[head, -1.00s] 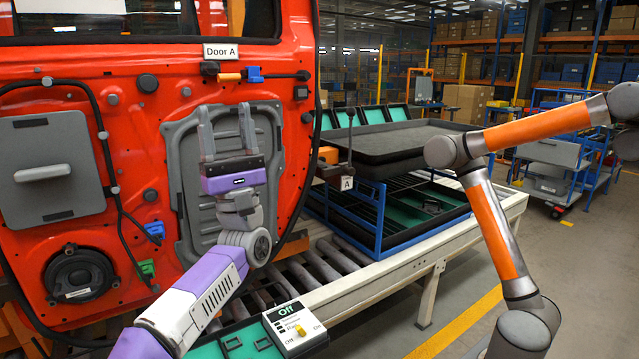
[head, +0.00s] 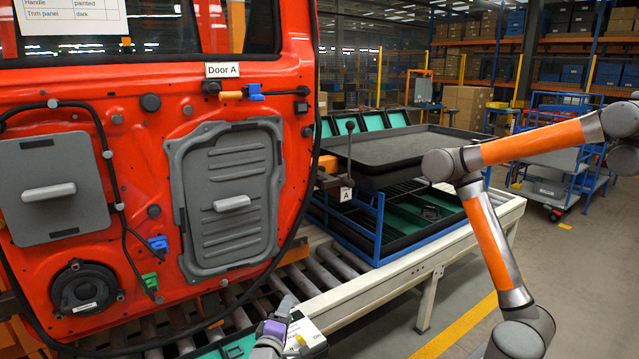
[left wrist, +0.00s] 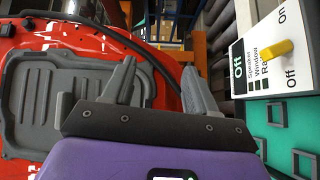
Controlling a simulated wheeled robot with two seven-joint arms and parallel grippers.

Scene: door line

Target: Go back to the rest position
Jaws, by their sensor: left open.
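My left gripper (head: 280,312) is low in the head view, in front of the roller conveyor and partly over the white switch box. In the left wrist view its two grey fingers (left wrist: 156,88) stand apart with nothing between them. The red door (head: 150,190), labelled Door A, fills the left of the head view. Its grey ribbed panel (head: 228,195) with a light handle is clear of the gripper, and also shows in the left wrist view (left wrist: 65,105). My right arm with orange links enters at the right of the head view; its gripper is out of sight.
The white switch box (left wrist: 268,55), with a yellow switch and an "Off" display, is close beside the left gripper. A roller conveyor (head: 425,273) carries a blue rack (head: 379,225) with dark trays (head: 405,150). Shelves and a blue cart stand behind. Floor at the right is open.

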